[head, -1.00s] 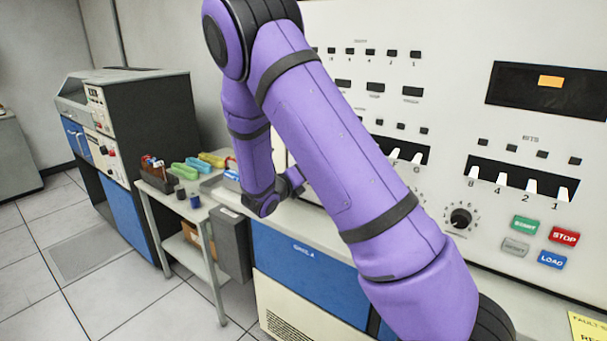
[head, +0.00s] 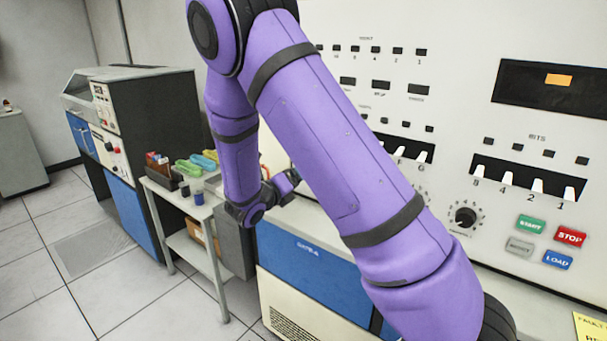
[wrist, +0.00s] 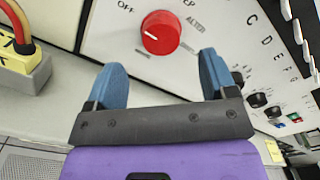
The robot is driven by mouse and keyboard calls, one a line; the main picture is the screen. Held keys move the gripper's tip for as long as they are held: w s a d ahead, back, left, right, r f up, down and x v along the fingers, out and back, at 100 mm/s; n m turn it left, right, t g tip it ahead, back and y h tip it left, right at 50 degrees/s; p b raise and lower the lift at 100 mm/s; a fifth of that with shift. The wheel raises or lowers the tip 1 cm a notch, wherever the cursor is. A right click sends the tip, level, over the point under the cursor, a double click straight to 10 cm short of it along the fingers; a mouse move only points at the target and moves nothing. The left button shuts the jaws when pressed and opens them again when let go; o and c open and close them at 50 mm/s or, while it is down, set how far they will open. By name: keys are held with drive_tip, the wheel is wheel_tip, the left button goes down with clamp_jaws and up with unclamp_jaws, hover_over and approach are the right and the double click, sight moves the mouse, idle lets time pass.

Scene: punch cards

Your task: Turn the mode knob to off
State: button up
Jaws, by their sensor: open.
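The red mode knob (wrist: 160,32) shows in the wrist view on a white panel, with the words OFF and ALTER and a partly cut-off label ending in "EP" around it. A pale mark on its face points left, below the OFF word. My gripper (wrist: 162,68) has two blue fingers spread wide apart, just short of the knob and to either side of it. They do not touch it, and nothing is between them.
A black knob (head: 465,217) and START, STOP, RESET and LOAD buttons sit on the tall panel at right. A small table (head: 185,208) with coloured items stands left of my wrist. A red and yellow thing (wrist: 18,60) is at the wrist view's left edge. Floor at left is clear.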

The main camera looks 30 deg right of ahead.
drive_tip(key=shift+v, duration=2.3)
